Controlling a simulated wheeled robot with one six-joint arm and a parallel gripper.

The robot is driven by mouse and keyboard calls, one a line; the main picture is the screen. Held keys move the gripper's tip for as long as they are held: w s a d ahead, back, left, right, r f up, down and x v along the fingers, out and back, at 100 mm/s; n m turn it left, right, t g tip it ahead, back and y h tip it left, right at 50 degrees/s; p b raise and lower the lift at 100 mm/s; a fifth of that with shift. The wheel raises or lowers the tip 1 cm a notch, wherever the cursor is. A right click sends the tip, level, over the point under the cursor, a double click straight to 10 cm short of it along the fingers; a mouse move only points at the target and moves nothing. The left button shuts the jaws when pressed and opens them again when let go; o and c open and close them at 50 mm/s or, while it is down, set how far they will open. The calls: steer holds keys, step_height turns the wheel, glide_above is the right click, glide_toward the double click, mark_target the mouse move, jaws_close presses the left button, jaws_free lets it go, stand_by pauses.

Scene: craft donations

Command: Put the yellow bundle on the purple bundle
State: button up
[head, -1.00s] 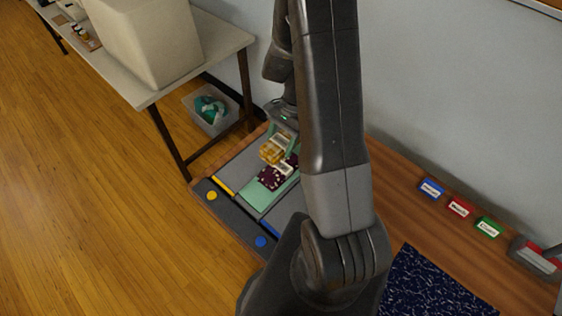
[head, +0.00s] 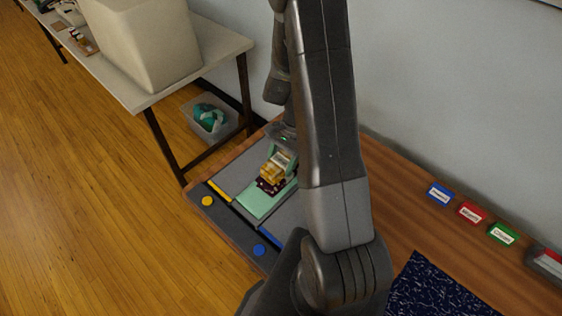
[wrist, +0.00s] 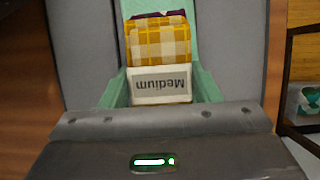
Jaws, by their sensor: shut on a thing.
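The yellow bundle (head: 275,168) is a yellow plaid folded cloth with a white band. In the wrist view it (wrist: 158,42) shows the band's label, "Medium", upside down. My gripper (head: 284,158) is shut on it, with a green finger on each side. The purple bundle (head: 268,187) is dark with a spotted pattern and lies on a green strip. The yellow bundle is over it and hides most of it. Only a dark edge of the purple bundle (wrist: 146,14) shows in the wrist view. I cannot tell whether the two bundles touch.
The green strip (head: 257,205) lies on a grey mat with yellow and blue markers, on a wooden table. Blue, red and green labelled blocks (head: 471,213) stand at the right. A dark blue patterned cloth (head: 430,290) lies in front. A bin (head: 210,119) stands on the floor at the left.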

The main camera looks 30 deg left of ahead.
steer(key=shift+f, duration=0.2)
steer(key=o, duration=1)
steer(key=shift+r, duration=0.1)
steer(key=shift+w+r+p, duration=0.1)
steer(key=shift+r+p, duration=0.2)
steer(key=shift+r, duration=0.2)
steer(key=p+v, duration=0.7)
steer(key=v, duration=0.4)
steer(key=shift+w+d, duration=0.1)
steer(key=shift+w, duration=0.05)
